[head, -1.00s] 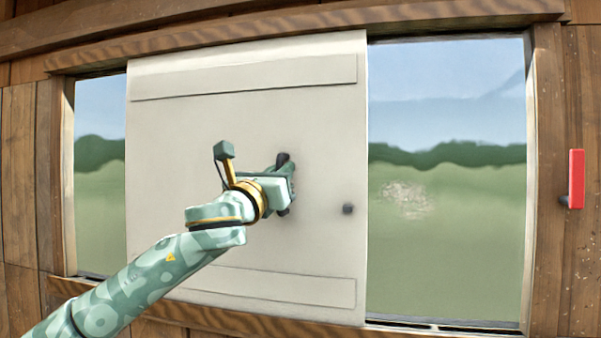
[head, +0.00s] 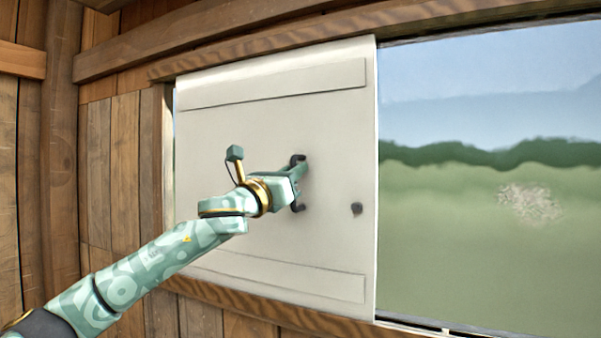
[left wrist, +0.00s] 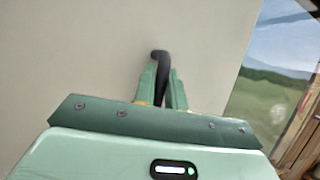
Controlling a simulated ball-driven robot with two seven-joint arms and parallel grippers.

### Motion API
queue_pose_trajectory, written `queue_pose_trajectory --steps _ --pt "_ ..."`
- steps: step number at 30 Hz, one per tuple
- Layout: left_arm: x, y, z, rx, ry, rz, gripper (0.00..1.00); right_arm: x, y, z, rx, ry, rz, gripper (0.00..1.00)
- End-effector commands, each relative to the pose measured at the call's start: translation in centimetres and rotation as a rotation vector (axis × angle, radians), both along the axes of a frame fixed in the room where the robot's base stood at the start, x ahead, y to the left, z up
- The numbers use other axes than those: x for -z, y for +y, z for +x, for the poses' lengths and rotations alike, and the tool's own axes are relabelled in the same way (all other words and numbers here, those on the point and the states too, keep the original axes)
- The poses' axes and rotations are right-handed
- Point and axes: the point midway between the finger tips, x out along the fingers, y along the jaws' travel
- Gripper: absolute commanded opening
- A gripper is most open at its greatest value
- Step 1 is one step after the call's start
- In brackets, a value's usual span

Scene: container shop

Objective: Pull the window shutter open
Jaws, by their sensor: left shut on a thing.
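The window shutter (head: 265,110) is a cream panel that covers the left part of the window, close to the left frame post. A thin strip of outdoors shows at its left edge. My left gripper (head: 301,180) is shut on the dark handle (head: 297,159) on the shutter's face. In the left wrist view, the fingers (left wrist: 163,92) close around the handle (left wrist: 161,56), with its curved end sticking out past them. A small dark knob (head: 356,208) sits on the shutter near its right edge. My right gripper is not in view.
To the right of the shutter the window opening (head: 480,220) is wide and clear, with painted-looking hills and grass beyond. Wooden beams (head: 240,32) run above, and a plank wall (head: 125,160) with a post (head: 60,150) stands at the left.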

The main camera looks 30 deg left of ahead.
Motion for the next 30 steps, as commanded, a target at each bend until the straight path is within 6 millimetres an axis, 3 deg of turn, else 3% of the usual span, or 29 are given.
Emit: queue_pose_trajectory --steps 6,7,9,20,25,30 --pt "0.1 -0.1 0.0 0.001 0.002 0.001 0.00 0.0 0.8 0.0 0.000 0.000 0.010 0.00" --pt "0.1 -0.1 0.0 0.001 0.002 0.001 0.15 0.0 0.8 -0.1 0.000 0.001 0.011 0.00" --pt "0.1 -0.1 0.0 0.001 0.001 0.001 0.34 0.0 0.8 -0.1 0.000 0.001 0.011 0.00" --pt "0.3 0.1 -0.4 -0.001 0.000 0.002 0.34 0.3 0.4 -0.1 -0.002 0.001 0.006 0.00" --pt "1.7 0.6 -3.0 -0.002 -0.001 0.004 0.34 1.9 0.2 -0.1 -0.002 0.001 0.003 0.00" --pt "3.7 1.5 -7.3 -0.003 -0.001 0.004 0.34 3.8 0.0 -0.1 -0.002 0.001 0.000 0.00"
